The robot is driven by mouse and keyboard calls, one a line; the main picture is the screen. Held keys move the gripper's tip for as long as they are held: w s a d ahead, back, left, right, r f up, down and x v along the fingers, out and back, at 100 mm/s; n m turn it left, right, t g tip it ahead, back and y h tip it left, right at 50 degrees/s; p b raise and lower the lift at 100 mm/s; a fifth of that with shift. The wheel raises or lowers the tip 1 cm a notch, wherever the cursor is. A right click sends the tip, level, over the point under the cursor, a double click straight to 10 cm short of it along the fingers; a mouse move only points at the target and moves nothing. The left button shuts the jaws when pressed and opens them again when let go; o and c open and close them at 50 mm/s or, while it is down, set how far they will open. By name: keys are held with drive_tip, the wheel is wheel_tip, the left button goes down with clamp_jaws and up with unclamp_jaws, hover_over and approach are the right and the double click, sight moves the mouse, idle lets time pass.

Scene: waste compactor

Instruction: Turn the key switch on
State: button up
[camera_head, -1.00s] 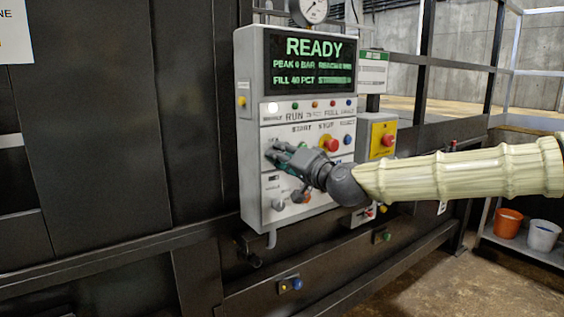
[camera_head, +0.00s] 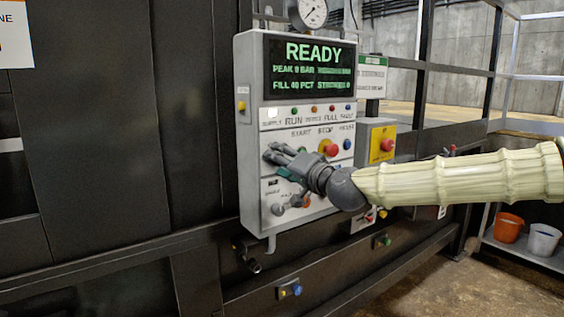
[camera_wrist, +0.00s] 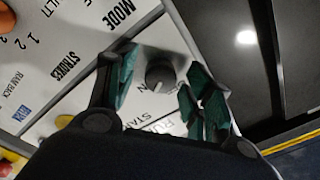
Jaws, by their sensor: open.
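The control panel (camera_head: 249,185) is a light grey box with a lit READY screen. In the wrist view a dark grey round switch (camera_wrist: 160,75) with a raised middle sits on the panel face, with a partly hidden label ending in N below it. I take it to be the key switch; whether a key is in it is hard to tell. My gripper (camera_head: 271,155) is at the panel's left side, below the lamp row, and covers the switch in the head view. In the wrist view my gripper (camera_wrist: 163,75) is open, its teal-padded fingers on either side of the switch, with gaps visible.
A yellow emergency-stop box (camera_head: 384,142) stands to the right. Buckets (camera_head: 508,228) sit on a low shelf at far right.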

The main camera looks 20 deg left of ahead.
drive_tip(key=v, duration=1.2)
